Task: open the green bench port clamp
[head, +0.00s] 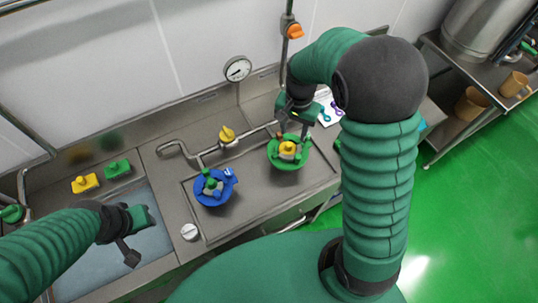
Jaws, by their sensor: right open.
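The green bench port (288,164) is a round green fitting with a yellow centre on the steel bench, near the middle of the head view. Small knobs stand on its rim, but its clamp is too small to make out clearly. My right gripper (296,112) is open, just behind and above the green port, pointing down. I cannot tell whether it touches the port. My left gripper (138,236) is over the sink at the lower left, far from the port, and its jaws are not clear.
A blue port (213,196) stands left of the green one. A yellow valve (227,135) and a bent steel pipe (176,148) lie behind them. A gauge (237,69) stands at the back. Yellow (85,183) and green (117,169) blocks sit behind the sink.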

